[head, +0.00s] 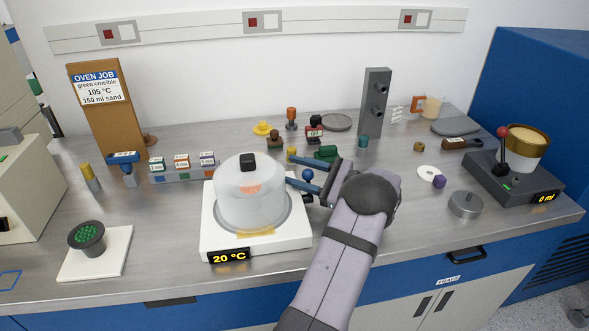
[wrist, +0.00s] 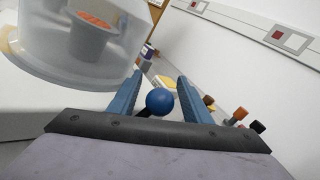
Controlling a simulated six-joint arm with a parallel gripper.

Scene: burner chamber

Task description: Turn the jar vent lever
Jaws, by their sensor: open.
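A clear jar (head: 247,202) with a black knob on top stands over a white hotplate (head: 220,243) whose display reads 20 °C. An orange-topped thing shows inside the jar (wrist: 55,45). A blue ball (head: 307,175), seemingly the knob of the jar vent lever, is at the jar's right side. My gripper (head: 289,171) is open, its blue fingers pointing left toward the jar. In the wrist view the ball (wrist: 160,102) shows between the two fingers, with a dark stem partly visible below it. I cannot tell whether a finger touches it.
Small stamps and coloured pieces (head: 315,130) stand behind my gripper, with a grey post (head: 375,103) further back. A labelled block rack (head: 183,170) is left of the jar. A dark base with a red-knobbed lever (head: 503,140) is at right. The front right counter is mostly clear.

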